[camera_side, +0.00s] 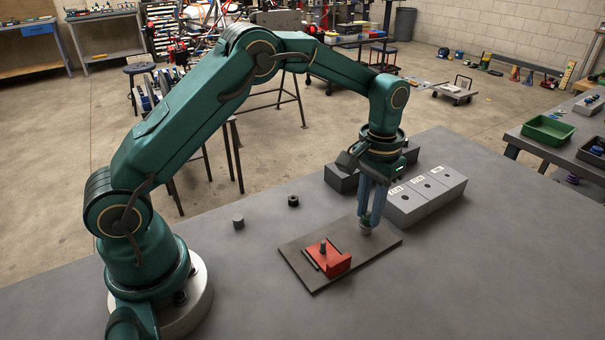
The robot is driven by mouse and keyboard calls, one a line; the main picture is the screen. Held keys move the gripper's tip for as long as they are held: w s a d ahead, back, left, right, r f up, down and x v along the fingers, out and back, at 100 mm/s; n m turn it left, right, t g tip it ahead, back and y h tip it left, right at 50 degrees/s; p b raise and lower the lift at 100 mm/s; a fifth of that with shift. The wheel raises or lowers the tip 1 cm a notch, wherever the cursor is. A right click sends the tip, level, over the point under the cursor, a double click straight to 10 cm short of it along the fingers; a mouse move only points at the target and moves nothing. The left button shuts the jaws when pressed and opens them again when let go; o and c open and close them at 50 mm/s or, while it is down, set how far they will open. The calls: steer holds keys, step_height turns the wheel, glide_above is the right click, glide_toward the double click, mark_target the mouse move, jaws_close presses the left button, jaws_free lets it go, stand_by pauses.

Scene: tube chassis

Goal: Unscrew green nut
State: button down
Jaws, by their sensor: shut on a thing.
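My gripper (368,217) points straight down over the right part of a dark flat plate (298,275). Its blue-grey fingers are shut on a small grey round piece (365,231) at or just above the plate. The fingers hide part of this piece, and I cannot tell if it is a nut or what it sits on. No clearly green nut shows. A red block (337,263) with a small dark stud on it sits on the plate, left of my gripper.
Grey boxes (447,180) with white labels stand close to the right of my gripper, with a dark box (340,177) behind. A dark ring (293,201) and a grey cylinder (238,222) lie on the grey table (470,270). The table's front right is clear.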

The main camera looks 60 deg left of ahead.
steer(key=n, duration=0.5)
steer(key=c, duration=0.9)
jaws_free()
